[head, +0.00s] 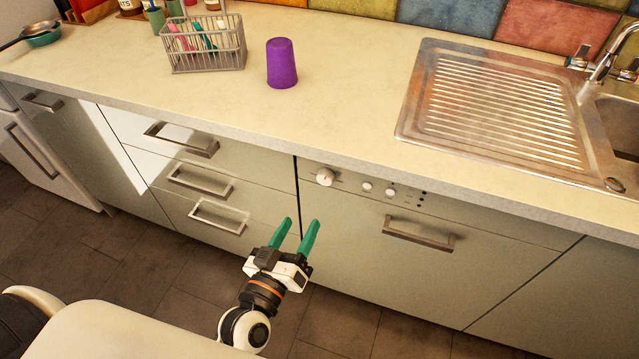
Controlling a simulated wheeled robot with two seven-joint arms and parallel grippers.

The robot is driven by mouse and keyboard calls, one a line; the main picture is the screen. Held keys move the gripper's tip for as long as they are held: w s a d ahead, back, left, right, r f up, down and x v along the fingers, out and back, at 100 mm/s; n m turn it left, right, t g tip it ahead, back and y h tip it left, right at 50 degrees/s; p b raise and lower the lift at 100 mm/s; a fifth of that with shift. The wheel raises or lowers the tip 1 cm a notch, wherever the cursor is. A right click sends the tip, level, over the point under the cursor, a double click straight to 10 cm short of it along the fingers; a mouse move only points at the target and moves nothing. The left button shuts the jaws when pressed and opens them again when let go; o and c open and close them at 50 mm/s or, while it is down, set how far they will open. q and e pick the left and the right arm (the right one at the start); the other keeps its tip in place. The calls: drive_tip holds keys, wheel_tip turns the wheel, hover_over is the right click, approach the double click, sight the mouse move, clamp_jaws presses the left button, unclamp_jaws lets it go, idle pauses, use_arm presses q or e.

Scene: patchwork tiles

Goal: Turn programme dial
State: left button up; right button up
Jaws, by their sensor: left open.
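The programme dial (325,177) is a round pale knob at the left end of the dishwasher's control strip, under the counter edge. Two smaller round buttons (378,189) sit to its right, with several small dark dots beyond them. The dishwasher front (400,265) is pale with a metal bar handle (418,235) and looks closed. My left gripper (295,228) has green fingers that are apart and empty. In the picture it is below and left of the dial, with a visible gap to it. My right gripper is not in view.
Drawers with metal handles (200,182) stand left of the dishwasher. On the counter (340,110) are a purple cup (281,63), a wire basket (205,58) of utensils and a pan (40,36). A ribbed steel drainboard (500,105) and sink lie right. Dark floor tiles (130,260) are clear.

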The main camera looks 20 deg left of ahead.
sight(323, 181)
use_arm(q)
drive_tip(key=w+m, duration=0.2)
drive_tip(key=w, duration=0.2)
drive_tip(key=w+m, duration=0.2)
drive_tip(key=w, duration=0.2)
drive_tip(key=w+m, duration=0.2)
drive_tip(key=w, duration=0.2)
drive_tip(key=shift+d+f+p, duration=0.15)
drive_tip(key=shift+d+p, duration=0.15)
drive_tip(key=shift+p, duration=0.05)
drive_tip(key=shift+s, duration=0.1)
drive_tip(key=shift+c, duration=0.5)
